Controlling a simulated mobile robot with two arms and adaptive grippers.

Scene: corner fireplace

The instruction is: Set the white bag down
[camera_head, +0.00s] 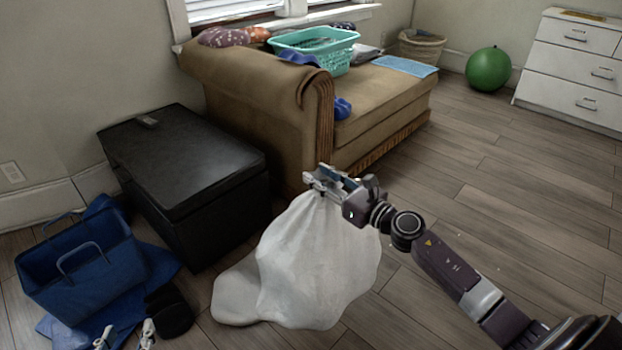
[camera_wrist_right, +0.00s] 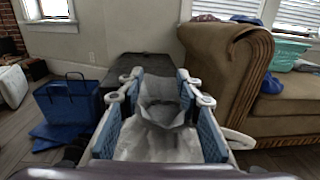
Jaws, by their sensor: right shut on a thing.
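The white bag (camera_head: 315,265) is a full plastic sack in front of the brown sofa. My right gripper (camera_head: 328,180) is shut on its gathered top. The bag hangs below the gripper, its lower part bulging at floor level; whether the floor bears its weight I cannot tell. In the right wrist view the bag (camera_wrist_right: 160,140) lies between the two blue finger pads, with its crumpled top showing. My left gripper (camera_head: 125,338) is at the bottom left edge, apart from the bag, its two fingertips spread with nothing seen between them.
A black chest (camera_head: 190,165) stands left of the bag. A blue bag (camera_head: 85,265) stands on blue cloth at the left, near a dark object (camera_head: 168,312). The sofa (camera_head: 270,95) holds a teal basket (camera_head: 335,58). Wooden floor (camera_head: 480,225) is open at the right.

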